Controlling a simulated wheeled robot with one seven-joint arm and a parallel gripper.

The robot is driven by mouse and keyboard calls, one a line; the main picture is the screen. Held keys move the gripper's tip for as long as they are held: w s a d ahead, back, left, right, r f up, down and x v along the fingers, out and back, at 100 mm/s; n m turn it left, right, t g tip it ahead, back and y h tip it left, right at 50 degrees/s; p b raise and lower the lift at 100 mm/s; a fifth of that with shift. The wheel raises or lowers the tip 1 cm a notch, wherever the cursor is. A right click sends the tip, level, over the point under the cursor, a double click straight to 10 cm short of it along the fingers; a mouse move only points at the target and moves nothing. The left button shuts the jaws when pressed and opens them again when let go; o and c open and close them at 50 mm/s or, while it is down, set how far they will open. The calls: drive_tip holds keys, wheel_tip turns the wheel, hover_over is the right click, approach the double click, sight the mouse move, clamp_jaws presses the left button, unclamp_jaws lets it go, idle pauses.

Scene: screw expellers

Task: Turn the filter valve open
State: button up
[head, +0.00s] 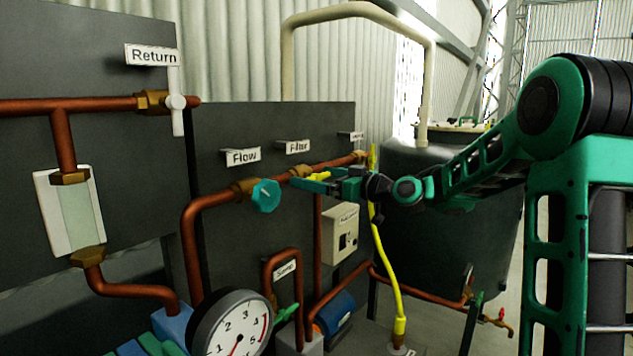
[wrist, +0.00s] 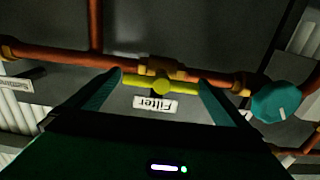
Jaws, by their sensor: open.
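The filter valve has a yellow lever handle (wrist: 160,84) on a brass body in a copper pipe. In the wrist view the lever lies along the pipe's direction, between my gripper's two fingers. My gripper (wrist: 160,92) is open, with a green finger at each end of the lever; I cannot tell if they touch it. The Filter label (wrist: 156,103) appears upside down beside the lever. In the head view my gripper (head: 318,181) is at the valve under the Filter label (head: 298,146), and it hides most of the yellow lever (head: 318,176).
The teal round Flow knob (head: 265,196) sits close to the left of my gripper. A Return valve (head: 176,102) is at upper left. A yellow hose (head: 384,262) hangs just right of my gripper. A pressure gauge (head: 236,330) and a dark tank (head: 440,250) stand nearby.

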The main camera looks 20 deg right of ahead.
drive_tip(key=v, duration=1)
drive_tip(key=shift+s+d, duration=0.15)
drive_tip(key=shift+d, duration=0.05)
drive_tip(key=shift+f, duration=0.1)
drive_tip(key=s+d+f+m+g+h, duration=0.35)
drive_tip(key=s+f+g+h, duration=0.35)
drive_tip(key=s+f, duration=0.75)
drive_tip(key=s+d+f+m+g+h, duration=0.1)
drive_tip(key=s+d+f+m+g, duration=0.1)
drive_tip(key=s, duration=0.7)
drive_tip(key=s+d+f+m+g+h, duration=0.1)
drive_tip(key=s+d+f+m+g, duration=0.1)
drive_tip(key=s+m, duration=0.3)
drive_tip(key=s+d+f+m+g+h, duration=0.1)
drive_tip(key=s+d+f+m+g, duration=0.1)
drive_tip(key=s, duration=1)
wheel_tip(320, 180, down, 2)
drive_tip(key=shift+s+d+f+m+g, duration=0.1)
drive_tip(key=shift+s+d+m+g, duration=0.3)
drive_tip(key=shift+m+g, duration=0.4)
